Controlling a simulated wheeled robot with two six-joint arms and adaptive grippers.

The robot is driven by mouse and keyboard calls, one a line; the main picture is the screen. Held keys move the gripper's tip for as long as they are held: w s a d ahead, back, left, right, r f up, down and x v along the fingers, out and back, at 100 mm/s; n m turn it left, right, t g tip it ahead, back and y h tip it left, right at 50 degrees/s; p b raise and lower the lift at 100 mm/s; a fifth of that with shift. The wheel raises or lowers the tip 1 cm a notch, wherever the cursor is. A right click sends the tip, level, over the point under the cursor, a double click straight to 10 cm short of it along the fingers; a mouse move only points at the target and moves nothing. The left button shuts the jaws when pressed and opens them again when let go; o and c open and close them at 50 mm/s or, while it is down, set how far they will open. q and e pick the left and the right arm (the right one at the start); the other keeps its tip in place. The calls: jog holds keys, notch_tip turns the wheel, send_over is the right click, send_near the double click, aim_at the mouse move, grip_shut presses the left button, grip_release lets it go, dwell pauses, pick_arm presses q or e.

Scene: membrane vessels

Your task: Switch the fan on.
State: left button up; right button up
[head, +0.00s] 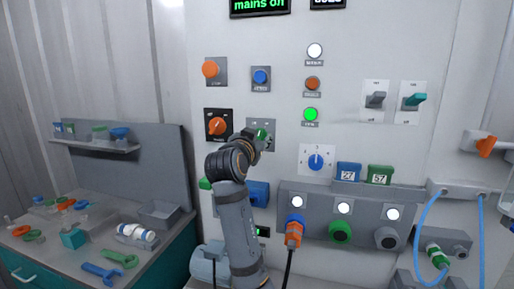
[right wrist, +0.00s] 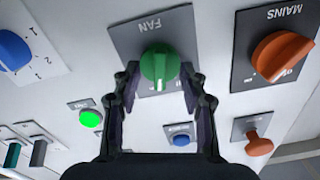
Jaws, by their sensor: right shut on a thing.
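The green fan knob (right wrist: 158,62) sits on a grey plate (right wrist: 180,25) labelled FAN in the right wrist view, which is upside down. A white mark on the knob points down in that view. In the head view the knob (head: 262,134) is partly hidden by my right gripper. My right gripper (right wrist: 158,82) is shut on the knob, one finger on each side. In the head view my right arm reaches up to the panel, with the gripper (head: 258,139) at the knob. My left gripper is not in view.
The orange MAINS knob (right wrist: 282,55) is close beside the fan knob. A display (head: 258,4) reads "mains off". The green lamp (head: 311,114) is lit. Blue (head: 261,77) and orange (head: 210,69) buttons sit above. A bench (head: 90,240) with loose parts stands left.

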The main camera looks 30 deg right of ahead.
jog(key=shift+f+m+b, duration=0.2)
jog(key=shift+m+b, duration=0.85)
jog(key=shift+m, duration=0.35)
jog(key=shift+r, duration=0.1)
jog(key=o, duration=1.1)
jog(key=shift+d, duration=0.1)
jog(key=shift+r, duration=0.4)
notch_tip(320, 180, up, 9)
jog(key=shift+r, duration=0.1)
